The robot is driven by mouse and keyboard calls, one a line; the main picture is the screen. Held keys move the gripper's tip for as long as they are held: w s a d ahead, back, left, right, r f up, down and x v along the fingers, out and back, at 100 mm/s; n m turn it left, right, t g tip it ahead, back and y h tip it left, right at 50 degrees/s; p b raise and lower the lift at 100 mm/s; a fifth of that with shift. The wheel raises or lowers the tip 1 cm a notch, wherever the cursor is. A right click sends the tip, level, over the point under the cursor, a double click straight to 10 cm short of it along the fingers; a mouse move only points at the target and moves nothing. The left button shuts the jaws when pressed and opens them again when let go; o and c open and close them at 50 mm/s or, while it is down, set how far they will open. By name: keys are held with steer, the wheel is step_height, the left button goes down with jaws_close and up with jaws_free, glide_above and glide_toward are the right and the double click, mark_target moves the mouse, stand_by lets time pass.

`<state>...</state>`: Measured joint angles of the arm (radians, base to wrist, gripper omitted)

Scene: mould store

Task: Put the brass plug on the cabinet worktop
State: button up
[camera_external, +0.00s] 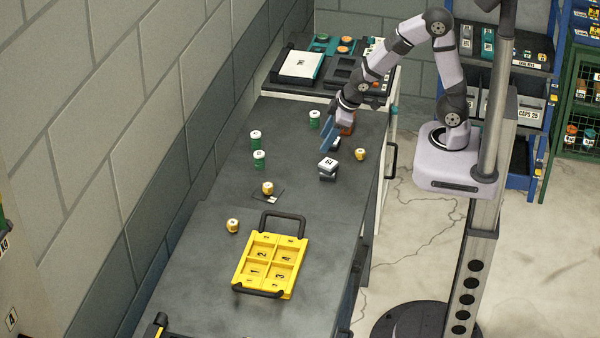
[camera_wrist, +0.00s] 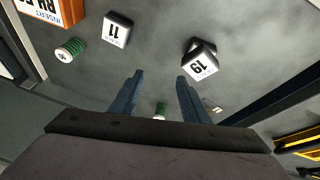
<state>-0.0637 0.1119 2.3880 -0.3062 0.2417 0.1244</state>
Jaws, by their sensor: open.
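Three small brass-yellow plugs with pale tops stand on the long dark grey worktop (camera_external: 205,265). One brass plug (camera_external: 360,154) is near its right edge, one brass plug (camera_external: 268,187) is by a small dark tag, and one brass plug (camera_external: 232,225) is left of the yellow tray. I cannot tell which one is meant. My gripper (camera_external: 327,138) is over the far part of the worktop, left of and apart from the right-edge plug. In the wrist view, its blue fingers (camera_wrist: 157,85) are spread with nothing held between them. No brass plug shows clearly there.
Several green cylinders (camera_external: 259,159) stand to the left. A yellow tray (camera_external: 266,265) with handles lies nearer. Trays (camera_external: 300,65) fill the far end.

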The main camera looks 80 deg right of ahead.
steer(key=s+m+g, duration=0.2)
steer(key=s+g, duration=0.2)
steer(key=s, duration=1.1)
steer(key=shift+s+d+r+m+g+y, duration=0.15)
steer(key=shift+s+d+m+g+y, duration=0.15)
steer(key=shift+s+g, duration=0.1)
